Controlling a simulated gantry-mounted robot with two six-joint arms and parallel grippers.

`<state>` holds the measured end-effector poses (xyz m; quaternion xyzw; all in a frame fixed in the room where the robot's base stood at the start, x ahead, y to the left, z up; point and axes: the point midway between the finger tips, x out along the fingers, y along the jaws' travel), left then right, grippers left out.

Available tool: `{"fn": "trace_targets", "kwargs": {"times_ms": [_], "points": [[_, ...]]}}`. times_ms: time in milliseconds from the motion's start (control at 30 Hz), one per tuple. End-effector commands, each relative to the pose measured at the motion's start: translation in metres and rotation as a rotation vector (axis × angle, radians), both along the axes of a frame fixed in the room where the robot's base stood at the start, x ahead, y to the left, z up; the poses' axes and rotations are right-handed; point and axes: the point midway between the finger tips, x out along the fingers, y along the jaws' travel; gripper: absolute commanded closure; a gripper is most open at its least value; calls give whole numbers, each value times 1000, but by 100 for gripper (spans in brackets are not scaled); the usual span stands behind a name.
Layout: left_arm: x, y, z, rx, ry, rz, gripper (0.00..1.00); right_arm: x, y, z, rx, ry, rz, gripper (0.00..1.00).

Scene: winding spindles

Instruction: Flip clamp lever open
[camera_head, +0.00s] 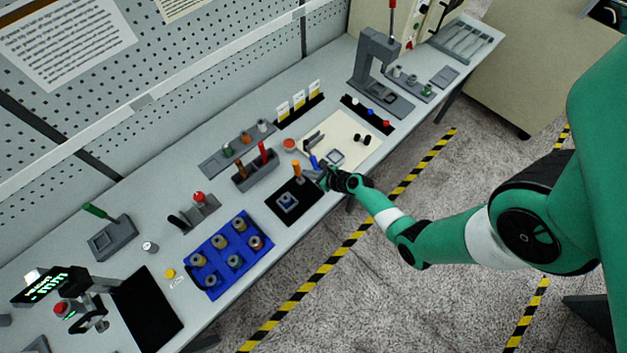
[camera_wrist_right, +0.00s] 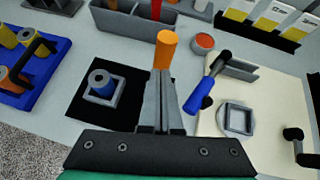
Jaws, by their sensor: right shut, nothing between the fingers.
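My right gripper (camera_head: 324,178) is shut and empty, low over the right side of a black mat (camera_head: 272,207). In the wrist view its closed fingers (camera_wrist_right: 161,100) point at an upright orange handle (camera_wrist_right: 166,50), which also shows in the head view (camera_head: 297,168). The handle's lower part is hidden behind the fingers, and I cannot tell whether they touch it. A second lever, with a green handle (camera_head: 96,211), slants up from a grey fixture (camera_head: 113,238) at the far left. My left gripper is out of view.
A blue-handled tool (camera_wrist_right: 204,90) lies right of my fingers, by a cream board (camera_wrist_right: 270,95) with a square frame. A blue tray (camera_head: 229,256) of spindles stands left of the mat. A grey holder (camera_head: 256,170) is behind. A tall grey press (camera_head: 372,65) stands farther right.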

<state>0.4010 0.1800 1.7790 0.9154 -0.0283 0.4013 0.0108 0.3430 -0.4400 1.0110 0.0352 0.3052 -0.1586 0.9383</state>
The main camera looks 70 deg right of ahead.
Motion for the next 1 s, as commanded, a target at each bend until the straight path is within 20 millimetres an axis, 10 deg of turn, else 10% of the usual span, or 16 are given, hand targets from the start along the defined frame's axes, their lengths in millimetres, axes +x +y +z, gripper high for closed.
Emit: {"fn": "trace_targets", "kwargs": {"times_ms": [1000], "points": [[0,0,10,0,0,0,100,30,-20,5,-5,-2,-3,100]]}}
